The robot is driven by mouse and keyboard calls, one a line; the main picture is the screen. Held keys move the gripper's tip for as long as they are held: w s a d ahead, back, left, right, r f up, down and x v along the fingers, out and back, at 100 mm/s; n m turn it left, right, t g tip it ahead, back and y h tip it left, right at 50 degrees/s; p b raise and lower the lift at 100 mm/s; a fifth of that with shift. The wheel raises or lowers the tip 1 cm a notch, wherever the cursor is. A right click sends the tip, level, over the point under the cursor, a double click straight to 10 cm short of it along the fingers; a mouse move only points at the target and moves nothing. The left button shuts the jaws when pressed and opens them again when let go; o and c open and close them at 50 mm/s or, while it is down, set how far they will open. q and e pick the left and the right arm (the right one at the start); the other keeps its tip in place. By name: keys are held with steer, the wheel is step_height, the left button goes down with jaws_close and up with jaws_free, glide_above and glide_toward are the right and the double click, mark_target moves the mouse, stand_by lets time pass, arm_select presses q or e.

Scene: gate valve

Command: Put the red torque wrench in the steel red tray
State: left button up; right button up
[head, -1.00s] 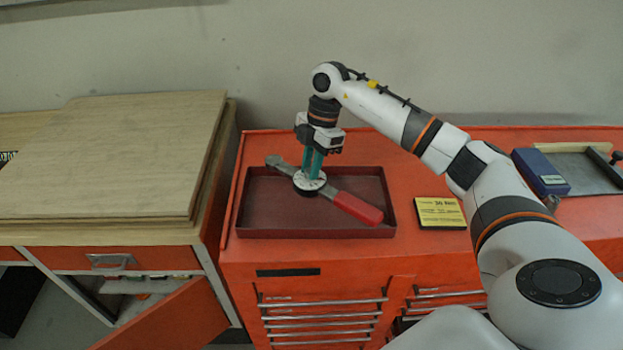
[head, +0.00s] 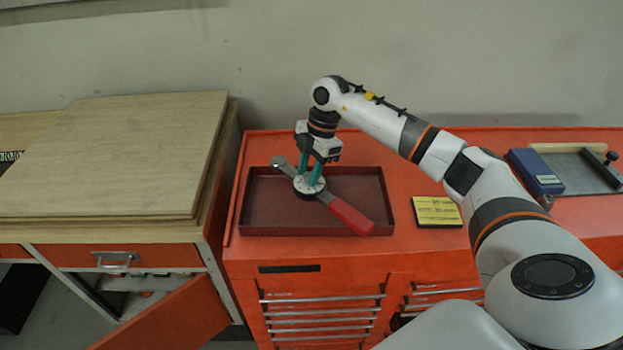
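The torque wrench (head: 351,216) has a red handle, a grey head and a round white dial. I cannot tell whether the head rests on that rim. My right gripper (head: 310,181) points down at the dial, its two teal fingers spread apart with a gap between them. The fingertips are at the dial, and whether they still touch it is unclear. My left gripper is not in view.
The tray stands on an orange tool cabinet (head: 410,165). A yellow label plate (head: 437,211) lies to its right, and a blue box (head: 535,172) with a metal plate sits farther right. A wooden-topped bench (head: 110,160) with an open orange door stands at the left.

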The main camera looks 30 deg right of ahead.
steer(key=f, duration=0.1)
steer(key=s+f, duration=0.1)
steer(key=f, duration=0.1)
steer(key=shift+s+a+g, duration=0.15)
steer(key=shift+s+g, duration=0.15)
steer(key=shift+g, duration=0.1)
steer(key=shift+w+r+b, duration=0.15)
steer(key=shift+r+b, duration=0.2)
steer(key=v, duration=0.2)
steer(key=b+v, duration=0.1)
steer(key=v, duration=0.1)
steer(key=w+d+b+v, duration=0.1)
steer(key=v, duration=0.1)
steer(key=shift+d+r, duration=0.1)
steer(key=shift+r, duration=0.1)
steer(key=v, duration=0.5)
steer(key=shift+s+a+b, duration=0.15)
steer(key=shift+a+b, duration=0.05)
steer(key=shift+b, duration=0.1)
